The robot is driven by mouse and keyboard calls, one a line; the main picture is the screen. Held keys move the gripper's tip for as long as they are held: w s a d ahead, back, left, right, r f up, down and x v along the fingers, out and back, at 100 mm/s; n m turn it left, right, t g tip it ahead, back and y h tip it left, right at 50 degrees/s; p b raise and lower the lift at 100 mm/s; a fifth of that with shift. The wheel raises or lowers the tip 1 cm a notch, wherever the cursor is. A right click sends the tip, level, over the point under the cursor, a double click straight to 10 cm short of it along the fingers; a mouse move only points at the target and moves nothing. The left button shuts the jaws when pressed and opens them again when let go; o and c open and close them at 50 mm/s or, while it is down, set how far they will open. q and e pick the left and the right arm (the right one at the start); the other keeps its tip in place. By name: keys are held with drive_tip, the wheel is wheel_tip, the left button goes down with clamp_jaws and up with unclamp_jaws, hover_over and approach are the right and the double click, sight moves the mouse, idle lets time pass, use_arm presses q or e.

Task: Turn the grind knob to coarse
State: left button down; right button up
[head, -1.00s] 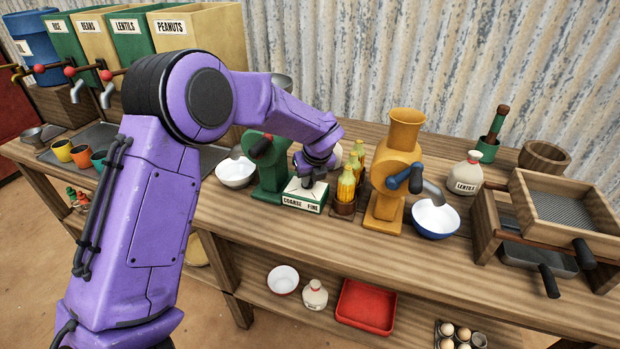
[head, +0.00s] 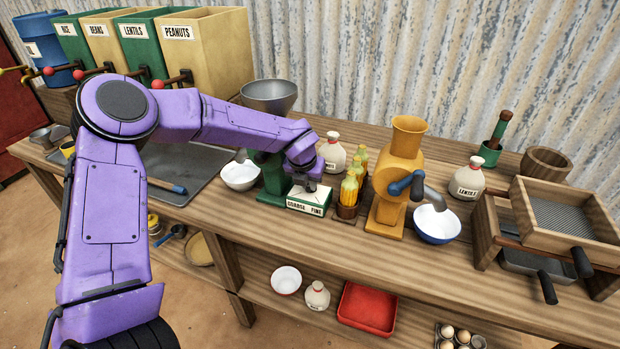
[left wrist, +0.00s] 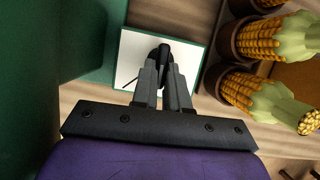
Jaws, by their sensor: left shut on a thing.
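The grind box (head: 306,206) is a small green-edged box with a white top, beside the foot of the green mill (head: 273,178). Its front label reads COARSE on the left and FINE on the right. My left gripper (head: 311,184) reaches down onto it from above. In the left wrist view the fingers (left wrist: 165,80) are shut on the dark grind knob (left wrist: 164,50), over the white top (left wrist: 140,50). The fingers hide most of the knob. A thin dark line shows on the white top left of the fingers; I cannot tell the knob's setting. My right gripper is out of view.
Corn cobs in a holder (head: 346,211) stand close right of the box. A yellow mill (head: 388,208) and a blue-rimmed bowl (head: 436,238) are further right. A white bowl (head: 240,185) is left of the green mill, and a white jar (head: 332,157) stands behind.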

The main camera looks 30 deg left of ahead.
use_arm(q)
drive_tip(key=shift+m, duration=0.3)
drive_tip(key=c, duration=1.1)
unclamp_jaws()
drive_tip(key=shift+s+a, duration=0.1)
drive_tip(key=shift+c, duration=0.2)
drive_tip(key=shift+r, duration=0.1)
drive_tip(key=a+v, duration=0.1)
drive_tip(key=v, duration=0.9)
drive_tip(key=shift+s+d+r+b, duration=0.15)
drive_tip(key=shift+d+b, duration=0.2)
drive_tip(key=shift+d, duration=0.1)
